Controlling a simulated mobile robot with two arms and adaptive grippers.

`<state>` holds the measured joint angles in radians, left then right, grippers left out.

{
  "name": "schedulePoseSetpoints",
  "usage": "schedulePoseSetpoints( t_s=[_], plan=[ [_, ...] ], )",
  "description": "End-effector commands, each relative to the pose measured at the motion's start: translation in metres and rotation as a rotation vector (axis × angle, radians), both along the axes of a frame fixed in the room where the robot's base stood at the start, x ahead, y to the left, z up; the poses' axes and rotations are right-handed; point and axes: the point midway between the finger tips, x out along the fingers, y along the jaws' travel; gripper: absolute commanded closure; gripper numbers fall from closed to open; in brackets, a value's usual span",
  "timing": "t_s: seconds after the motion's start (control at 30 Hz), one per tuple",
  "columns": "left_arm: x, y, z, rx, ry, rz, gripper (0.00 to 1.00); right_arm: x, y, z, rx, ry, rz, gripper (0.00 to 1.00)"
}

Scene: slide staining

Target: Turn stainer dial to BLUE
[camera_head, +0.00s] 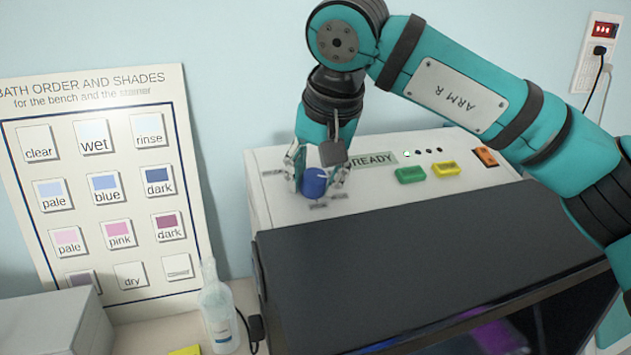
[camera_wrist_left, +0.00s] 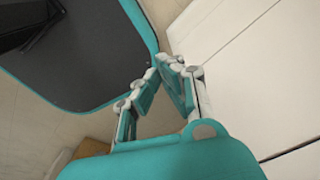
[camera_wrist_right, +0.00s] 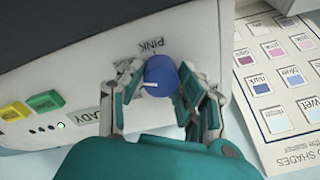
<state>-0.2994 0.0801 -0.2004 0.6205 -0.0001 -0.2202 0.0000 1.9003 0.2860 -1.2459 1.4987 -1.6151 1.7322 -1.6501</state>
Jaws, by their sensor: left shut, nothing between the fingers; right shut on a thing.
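The stainer's blue round dial (camera_head: 315,183) sits on the white front panel. It also shows in the right wrist view (camera_wrist_right: 161,76), with a short white line on its left part there. The word PINK is printed on the panel beside it; the other labels around it are unreadable or partly covered by fingers. My right gripper (camera_head: 318,172) is shut on the dial, one finger on each side. My left gripper (camera_wrist_left: 165,62) is shut and empty, seen only in the left wrist view, away from the dial.
The stainer (camera_head: 370,215) has a READY display (camera_head: 373,160), a green button (camera_head: 411,175), a yellow button (camera_head: 446,169) and an orange switch (camera_head: 485,157). A shade chart (camera_head: 108,185) leans on the wall. A clear bottle (camera_head: 217,312) stands left of the stainer.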

Motion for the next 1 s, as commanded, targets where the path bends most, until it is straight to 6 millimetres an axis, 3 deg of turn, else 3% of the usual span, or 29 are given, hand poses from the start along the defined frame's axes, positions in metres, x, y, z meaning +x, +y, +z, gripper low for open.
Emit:
schedulePoseSetpoints(
  t_s=[0.3,0.83,0.87,1.0],
  plan=[
    [-0.0006,-0.0002,-0.0055,0.000,0.001,0.000,1.00,0.0002,-0.0002,0.0005,0.043,0.012,-0.112,0.97],
    [-0.0008,-0.0002,-0.0059,0.000,0.001,0.000,1.00,0.0003,-0.0002,0.0013,0.052,0.014,-0.133,0.97],
    [-0.0009,-0.0002,-0.0059,0.000,0.001,0.000,1.00,0.0004,-0.0001,0.0013,0.051,0.014,-0.132,0.63],
    [-0.0009,-0.0001,-0.0059,0.000,0.001,0.001,1.00,0.0002,-0.0001,0.0011,0.050,0.014,-0.132,0.45]
  ],
)
